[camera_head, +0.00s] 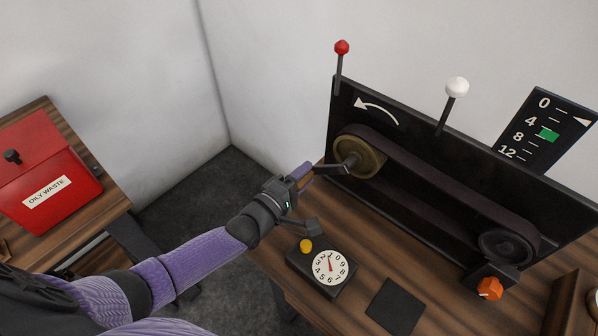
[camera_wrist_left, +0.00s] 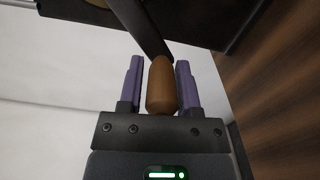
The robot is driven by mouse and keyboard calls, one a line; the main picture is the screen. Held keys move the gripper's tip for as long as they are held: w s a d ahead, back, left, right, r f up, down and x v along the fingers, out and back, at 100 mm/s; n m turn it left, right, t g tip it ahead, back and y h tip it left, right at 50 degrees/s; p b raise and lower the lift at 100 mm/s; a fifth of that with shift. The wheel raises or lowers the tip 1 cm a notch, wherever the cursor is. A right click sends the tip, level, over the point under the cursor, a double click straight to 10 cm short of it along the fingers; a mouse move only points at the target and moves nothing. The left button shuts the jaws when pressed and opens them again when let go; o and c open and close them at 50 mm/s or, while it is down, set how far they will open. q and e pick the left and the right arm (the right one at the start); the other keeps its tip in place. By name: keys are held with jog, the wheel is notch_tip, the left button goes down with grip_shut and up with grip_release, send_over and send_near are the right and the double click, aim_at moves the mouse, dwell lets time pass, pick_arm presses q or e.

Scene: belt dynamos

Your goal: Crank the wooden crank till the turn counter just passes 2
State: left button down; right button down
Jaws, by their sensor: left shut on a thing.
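The wooden crank handle (camera_wrist_left: 162,86) is a brown rounded grip on a dark crank arm (camera_head: 331,168). The arm joins the hub of a brass pulley (camera_head: 369,159) on the black panel. My left gripper (camera_head: 301,176) is shut on the handle, with one purple finger on each side of it in the left wrist view. In the head view the fingers hide most of the handle. The turn counter (camera_head: 331,266) is a round white dial on a dark box on the table. Its red needle points up, near the 1 and 2; the exact reading is too small to tell. My right gripper is out of view.
A white curved arrow (camera_head: 377,110) points left above the pulley. A dark belt (camera_head: 430,167) runs to a lower black pulley (camera_head: 503,246). Levers with red (camera_head: 342,47) and white (camera_head: 457,87) knobs rise behind. An orange knob (camera_head: 489,288) and scale (camera_head: 538,132) stand right.

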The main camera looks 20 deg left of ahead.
pick_arm(q)
jog(key=shift+s+d+f+n+b, duration=0.25)
jog(key=shift+d+f+n+b, duration=0.45)
jog(key=shift+n, duration=0.45)
jog(key=shift+s+d+f+n+b, duration=0.25)
jog(key=shift+d+f+n+b, duration=0.35)
jog(key=shift+n, duration=0.55)
jog(key=shift+d+r, duration=0.15)
jog(key=shift+d, duration=0.05)
jog(key=shift+c, duration=2)
grip_release()
jog(key=shift+r, duration=0.1)
jog(key=v, duration=1)
jog(key=shift+p, duration=0.45)
